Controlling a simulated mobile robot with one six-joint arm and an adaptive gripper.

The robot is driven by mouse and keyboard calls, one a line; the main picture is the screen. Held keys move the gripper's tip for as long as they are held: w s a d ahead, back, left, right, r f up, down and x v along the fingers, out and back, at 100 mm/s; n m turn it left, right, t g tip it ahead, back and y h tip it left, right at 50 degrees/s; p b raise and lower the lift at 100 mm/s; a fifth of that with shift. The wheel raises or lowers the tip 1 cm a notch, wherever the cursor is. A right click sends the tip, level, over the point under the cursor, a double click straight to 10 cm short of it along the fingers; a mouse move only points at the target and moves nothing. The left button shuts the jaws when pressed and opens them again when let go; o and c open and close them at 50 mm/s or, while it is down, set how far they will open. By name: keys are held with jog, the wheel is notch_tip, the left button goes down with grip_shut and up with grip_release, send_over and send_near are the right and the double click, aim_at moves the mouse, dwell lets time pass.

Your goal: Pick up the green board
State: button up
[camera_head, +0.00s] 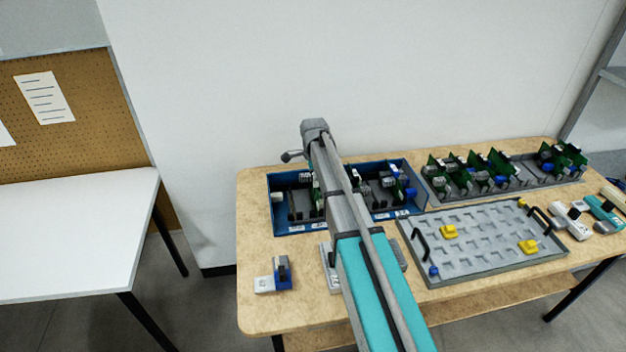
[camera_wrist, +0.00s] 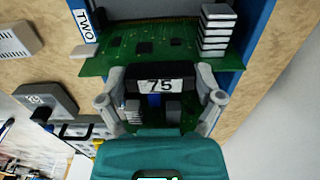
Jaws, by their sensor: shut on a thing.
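In the wrist view a green board (camera_wrist: 150,45) with dark chips and a pale finned block lies just beyond my gripper (camera_wrist: 160,82). A black block labelled 75 (camera_wrist: 160,84) sits at the board's near edge, between the two grey fingers. My gripper is shut on the board at this block. Blue walls and a "TWO" label (camera_wrist: 84,25) show around the board. In the head view my arm reaches over the blue tray (camera_head: 283,230), and the fingers and the held board cannot be made out there.
Several other green boards (camera_head: 484,165) stand upright in a grey rack at the back right. A grey tray (camera_head: 480,265) with black handles and yellow pieces lies in front of it. A small blue and white device (camera_head: 281,272) sits at the front left of the wooden table (camera_head: 262,315).

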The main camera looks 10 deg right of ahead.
notch_tip(320, 180, up, 18)
jog(key=p, duration=1.7)
jog(key=shift+f+p, duration=0.15)
jog(key=shift+p, duration=0.15)
jog(key=shift+f, duration=0.1)
notch_tip(320, 180, down, 6)
jog(key=b, duration=0.6)
jog(key=shift+r, duration=0.25)
